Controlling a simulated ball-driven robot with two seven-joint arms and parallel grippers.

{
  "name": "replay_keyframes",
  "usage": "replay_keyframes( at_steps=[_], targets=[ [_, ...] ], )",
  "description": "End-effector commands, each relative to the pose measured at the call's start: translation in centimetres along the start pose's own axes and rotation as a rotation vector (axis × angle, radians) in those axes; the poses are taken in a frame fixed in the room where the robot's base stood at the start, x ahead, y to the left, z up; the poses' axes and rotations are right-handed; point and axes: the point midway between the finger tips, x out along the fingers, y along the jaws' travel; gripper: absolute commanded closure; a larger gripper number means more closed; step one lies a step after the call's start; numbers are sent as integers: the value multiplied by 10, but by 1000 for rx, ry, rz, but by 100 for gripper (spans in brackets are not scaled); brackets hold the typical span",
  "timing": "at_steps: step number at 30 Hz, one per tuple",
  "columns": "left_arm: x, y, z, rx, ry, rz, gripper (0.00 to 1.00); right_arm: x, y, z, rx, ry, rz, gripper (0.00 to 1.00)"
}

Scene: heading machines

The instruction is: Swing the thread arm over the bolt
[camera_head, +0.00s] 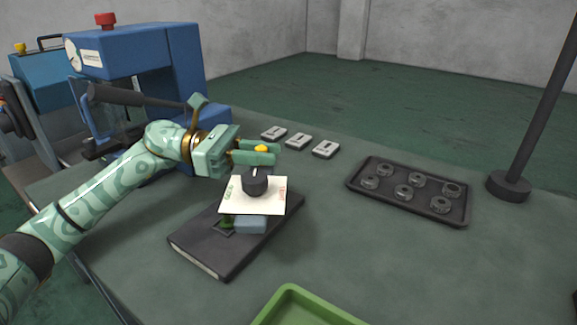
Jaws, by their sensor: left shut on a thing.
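My left gripper (255,153) reaches in from the left and is shut on a small yellow piece (261,148), mostly hidden between its fingers. Just below it stands a black round knob (255,184) on a pale plate (236,206) with green and red marks at its sides. The plate sits above a light blue block (250,224) on a dark flat base (209,255). I cannot make out which part is the thread arm, and I see no clear bolt; the gripper may hide part of them. My right gripper is not in view.
A blue machine (165,55) with a gauge, red knob and dark bar (140,97) stands back left. A black tray (390,203) of dark rings and a post (530,110) are right. A green tray (290,291) is in front.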

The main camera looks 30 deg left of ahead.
Motion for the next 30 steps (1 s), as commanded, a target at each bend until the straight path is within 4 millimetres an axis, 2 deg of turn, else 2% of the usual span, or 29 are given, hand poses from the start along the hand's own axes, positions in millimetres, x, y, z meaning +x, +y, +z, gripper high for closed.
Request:
replay_keyframes(
  at_steps=[1,6,17,18,19,20,30],
  targets=[
    [-4,1,-5,-1,6,-2,100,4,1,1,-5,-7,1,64],
    [-11,-1,-2,0,4,-14,100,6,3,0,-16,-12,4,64],
    [-12,-2,0,2,2,-15,100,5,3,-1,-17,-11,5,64],
    [-12,-2,0,2,2,-15,72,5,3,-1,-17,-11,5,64],
    [-12,-2,0,2,2,-15,64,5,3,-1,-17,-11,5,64],
    [-12,-2,0,2,2,-15,61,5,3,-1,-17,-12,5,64],
    [-12,-2,6,2,0,-16,61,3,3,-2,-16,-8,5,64]
  ],
)
